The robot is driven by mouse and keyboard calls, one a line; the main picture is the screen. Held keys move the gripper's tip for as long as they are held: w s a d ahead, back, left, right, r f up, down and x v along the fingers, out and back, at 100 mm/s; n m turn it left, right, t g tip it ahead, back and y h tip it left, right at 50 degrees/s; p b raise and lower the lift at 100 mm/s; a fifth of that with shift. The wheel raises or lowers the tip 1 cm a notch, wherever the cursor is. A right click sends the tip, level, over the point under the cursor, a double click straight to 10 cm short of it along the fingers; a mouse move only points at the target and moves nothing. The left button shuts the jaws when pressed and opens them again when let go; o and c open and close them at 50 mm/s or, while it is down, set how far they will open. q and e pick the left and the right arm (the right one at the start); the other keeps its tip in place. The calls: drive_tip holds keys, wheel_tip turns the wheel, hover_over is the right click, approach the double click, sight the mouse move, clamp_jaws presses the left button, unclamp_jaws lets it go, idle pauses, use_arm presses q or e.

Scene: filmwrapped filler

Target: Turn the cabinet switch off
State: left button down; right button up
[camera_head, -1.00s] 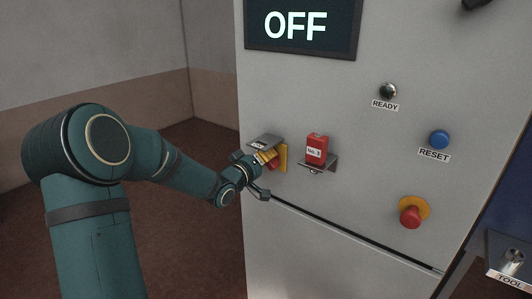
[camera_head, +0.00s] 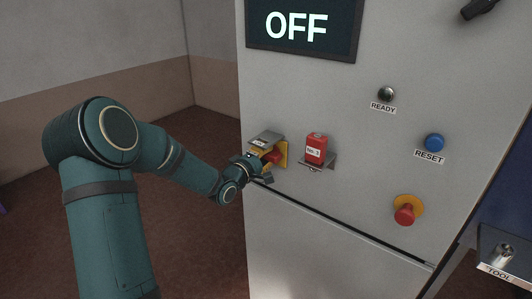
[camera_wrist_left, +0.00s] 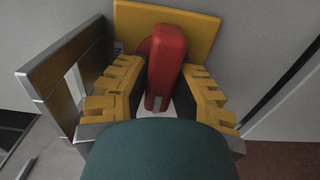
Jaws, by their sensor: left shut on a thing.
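The cabinet switch is a red handle (camera_head: 276,156) on a yellow plate (camera_head: 284,148), on the cabinet front (camera_head: 350,190) under a small grey hood (camera_head: 266,137). In the left wrist view the red handle (camera_wrist_left: 166,55) stands between the yellow ridged finger pads of my left gripper (camera_wrist_left: 163,72), with the yellow plate (camera_wrist_left: 200,25) behind. My left gripper (camera_head: 266,162) is shut on the red handle. Its fingers partly hide the switch in the head view. The display (camera_head: 302,28) reads OFF. My right gripper is not in view.
A red block labelled No. 3 (camera_head: 316,149) sits on a bracket just right of the switch. Further right are the READY lamp (camera_head: 386,93), blue RESET button (camera_head: 434,142) and red mushroom button (camera_head: 404,214). A TOOL holder (camera_head: 503,255) is at lower right. The floor left is clear.

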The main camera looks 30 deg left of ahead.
use_arm(q)
drive_tip(key=shift+r, duration=0.1)
idle(0.4)
drive_tip(key=c, duration=0.8)
unclamp_jaws()
drive_tip(key=shift+w, duration=0.1)
drive_tip(key=s, duration=1.2)
drive_tip(key=shift+a, duration=0.4)
